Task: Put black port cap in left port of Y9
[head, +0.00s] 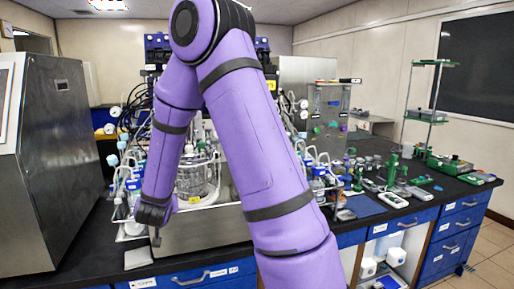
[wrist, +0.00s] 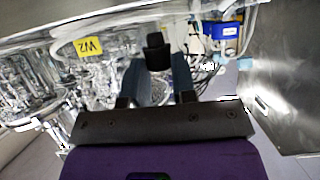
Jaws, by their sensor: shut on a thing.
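My gripper (head: 155,236) points down at the left of the glassware in the head view, over the front of the bench. In the wrist view my gripper (wrist: 156,77) has its two grey-blue fingers closed around a black port cap (wrist: 157,50). The cap sits between the fingertips and sticks out past them. In the head view I cannot make the cap out clearly. The bioreactor glassware (head: 198,178) stands behind my arm, partly hidden by it. No Y9 marking or left port is readable in either view.
A large steel cabinet (head: 62,165) stands close at the left. A steel box front with a yellow label (head: 194,199) lies right of my gripper; a yellow label (wrist: 89,46) also shows in the wrist view. Green tools and small items crowd the black bench (head: 465,187) at right.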

